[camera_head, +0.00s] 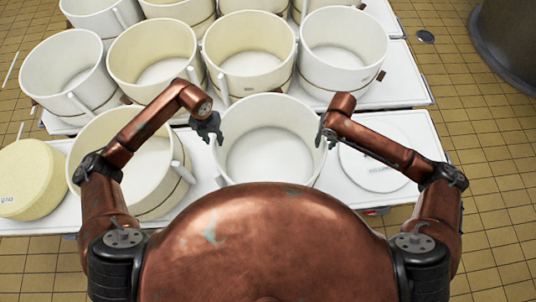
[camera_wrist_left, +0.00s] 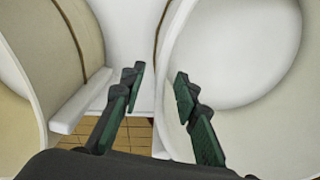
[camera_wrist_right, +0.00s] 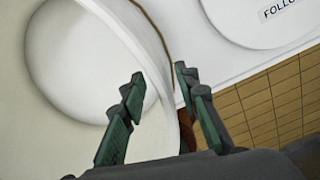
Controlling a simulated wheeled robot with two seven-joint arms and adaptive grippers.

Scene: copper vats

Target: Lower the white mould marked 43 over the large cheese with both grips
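A white mould (camera_head: 268,108) stands upright at the front middle of the white table; no number is readable on it. My left gripper (camera_head: 208,128) is at its left rim, fingers apart. In the left wrist view the gripper (camera_wrist_left: 158,88) has the mould wall (camera_wrist_left: 235,60) between and beside its fingers. My right gripper (camera_head: 326,134) is at the right rim, fingers apart. In the right wrist view the gripper (camera_wrist_right: 158,85) straddles the mould's rim (camera_wrist_right: 150,45). I cannot tell whether fingers touch it. A large pale yellow cheese (camera_head: 28,178) sits at the far left.
A larger cream mould (camera_head: 125,160) stands between the cheese and the white mould. More moulds (camera_head: 250,50) stand behind on another table. A white lettered disc (camera_head: 375,165) lies right of the white mould. A dark vat (camera_head: 510,40) is at the upper right.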

